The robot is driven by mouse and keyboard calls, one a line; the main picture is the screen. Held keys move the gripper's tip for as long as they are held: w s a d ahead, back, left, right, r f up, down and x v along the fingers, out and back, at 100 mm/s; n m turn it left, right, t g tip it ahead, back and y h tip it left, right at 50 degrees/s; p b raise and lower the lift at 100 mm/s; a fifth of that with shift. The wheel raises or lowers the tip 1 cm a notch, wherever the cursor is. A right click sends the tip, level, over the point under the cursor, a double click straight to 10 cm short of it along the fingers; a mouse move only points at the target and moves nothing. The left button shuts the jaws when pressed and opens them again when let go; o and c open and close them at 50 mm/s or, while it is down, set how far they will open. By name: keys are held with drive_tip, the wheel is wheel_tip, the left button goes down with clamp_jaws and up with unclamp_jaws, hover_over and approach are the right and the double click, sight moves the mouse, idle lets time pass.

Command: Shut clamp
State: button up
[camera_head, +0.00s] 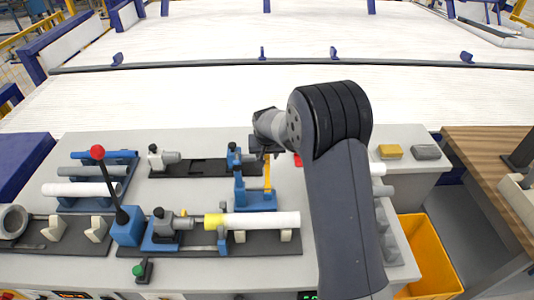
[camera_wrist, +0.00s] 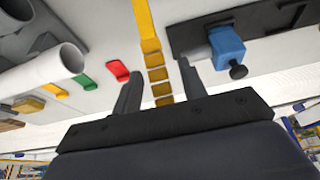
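My gripper is open and empty in the wrist view (camera_wrist: 160,70), its two dark fingers apart. A yellow strip (camera_wrist: 150,40) runs between the fingers in that picture; I cannot tell whether they touch it. In the head view my gripper (camera_head: 266,144) is partly hidden by my wrist, above the bench near a blue fixture (camera_head: 255,201) with a yellow upright strip (camera_head: 267,174). A blue block with a black knob (camera_wrist: 228,45) is right of the fingers. A lever with a red ball (camera_head: 97,152) leans on a blue base (camera_head: 127,232). I cannot tell for sure which part is the clamp.
A white pipe with a yellow end (camera_head: 265,220) lies in the front fixture. Several pipes lie on a blue rack (camera_head: 122,181) at left. A yellow block (camera_head: 390,152) and a grey block (camera_head: 426,152) sit at right. A yellow bin (camera_head: 428,255) stands right of the bench.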

clamp_jaws()
idle(0.4)
